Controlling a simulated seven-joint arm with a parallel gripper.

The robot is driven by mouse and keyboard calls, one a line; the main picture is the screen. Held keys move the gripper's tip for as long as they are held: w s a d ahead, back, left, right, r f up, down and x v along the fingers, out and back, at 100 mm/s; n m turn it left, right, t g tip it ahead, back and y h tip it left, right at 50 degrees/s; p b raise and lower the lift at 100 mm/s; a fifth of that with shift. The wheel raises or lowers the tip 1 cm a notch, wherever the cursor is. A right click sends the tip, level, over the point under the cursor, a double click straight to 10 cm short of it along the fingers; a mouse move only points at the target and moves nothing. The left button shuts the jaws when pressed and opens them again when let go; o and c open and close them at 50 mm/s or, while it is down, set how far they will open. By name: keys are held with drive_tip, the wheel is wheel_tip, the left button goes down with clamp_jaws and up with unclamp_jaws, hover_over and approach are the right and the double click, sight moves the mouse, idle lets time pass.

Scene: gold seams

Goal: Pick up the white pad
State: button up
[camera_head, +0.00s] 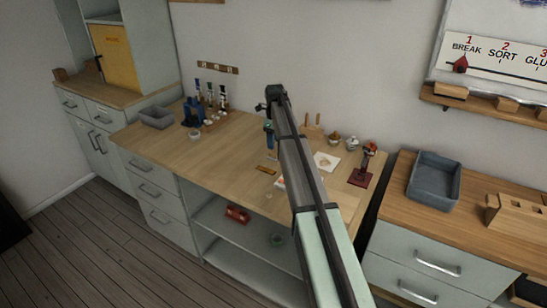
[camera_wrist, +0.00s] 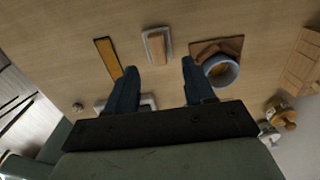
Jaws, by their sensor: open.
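My gripper (camera_wrist: 160,66) is open and empty, pointing down over the bench. In the head view my gripper (camera_head: 269,142) is at the arm's end, farther back than the pad. A pale-rimmed piece with a wooden block (camera_wrist: 157,46) lies just beyond the fingertips.
A yellow strip (camera_wrist: 107,57) lies left of the fingers. A bluish cup or ring (camera_wrist: 220,70) on a brown square (camera_wrist: 232,45) is close to the right finger. Lidded jars (camera_wrist: 284,114) stand farther right. A white square (camera_head: 326,161) and a dark red stand (camera_head: 362,178) are right of my arm.

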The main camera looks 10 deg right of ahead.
sight(274, 152)
drive_tip(key=shift+a+f, duration=0.15)
drive_tip(key=shift+f, duration=1.2)
drive_tip(key=shift+a+f, duration=0.1)
drive_tip(key=shift+f, duration=1.25)
drive_tip(key=shift+c, duration=0.4)
clamp_jaws()
